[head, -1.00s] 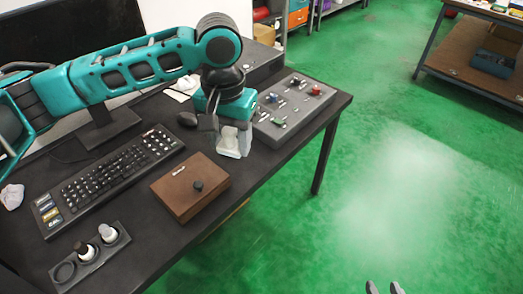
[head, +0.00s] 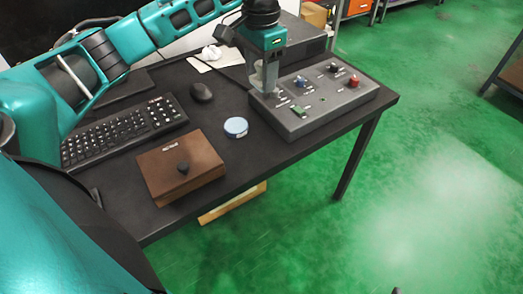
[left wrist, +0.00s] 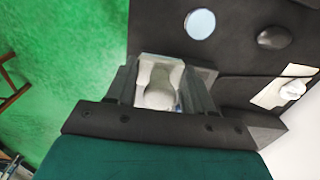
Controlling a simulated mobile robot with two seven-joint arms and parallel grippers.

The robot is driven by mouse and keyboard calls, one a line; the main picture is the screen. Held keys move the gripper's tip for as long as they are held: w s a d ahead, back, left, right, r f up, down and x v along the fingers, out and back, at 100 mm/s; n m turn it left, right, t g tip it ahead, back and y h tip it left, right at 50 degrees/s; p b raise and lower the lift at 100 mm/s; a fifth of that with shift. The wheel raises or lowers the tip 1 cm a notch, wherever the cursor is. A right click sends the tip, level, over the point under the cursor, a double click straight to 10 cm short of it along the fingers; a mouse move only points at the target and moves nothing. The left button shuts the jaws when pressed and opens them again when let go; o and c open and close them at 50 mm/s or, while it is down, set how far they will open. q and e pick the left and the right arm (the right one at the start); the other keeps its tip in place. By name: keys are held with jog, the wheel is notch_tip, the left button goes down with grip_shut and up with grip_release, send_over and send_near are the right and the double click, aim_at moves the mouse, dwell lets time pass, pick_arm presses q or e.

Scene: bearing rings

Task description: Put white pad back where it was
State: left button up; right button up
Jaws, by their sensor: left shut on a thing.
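My left gripper (head: 266,85) points down over the left end of the grey control panel (head: 312,108). It is shut on a small white thing, which I take as the white pad; it shows between the fingers in the left wrist view (left wrist: 160,92). The fingers hide part of it, and whether it touches the panel is not clear. A round tin with a pale blue top (head: 236,127) stands on the desk left of the panel, apart from the gripper; it also shows in the left wrist view (left wrist: 200,24). Only a tip of my right gripper (head: 396,290) shows.
A crumpled white thing (head: 211,52) lies on a pale sheet at the back, near the mouse (head: 201,92). The panel carries several knobs. Desk around the tin is clear.

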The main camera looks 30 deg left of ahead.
pick_arm(q)
jog(key=b, duration=0.3)
send_over(260, 146)
notch_tip(260, 146, down, 13)
jog(key=shift+f, duration=0.7)
notch_tip(260, 146, down, 5)
jog(key=shift+f+b, duration=0.1)
jog(key=shift+b, duration=0.5)
jog(key=shift+f, duration=0.1)
pick_arm(e)
jog(key=shift+w+a+f+y, duration=0.3)
jog(key=shift+w+a+f, duration=0.25)
jog(key=shift+a+f, duration=0.2)
pick_arm(q)
jog(key=shift+f, duration=0.1)
pick_arm(e)
jog(key=shift+r, duration=0.1)
pick_arm(q)
jog(key=o, duration=1)
pick_arm(e)
jog(key=shift+s+f, duration=0.1)
jog(key=shift+f, duration=0.15)
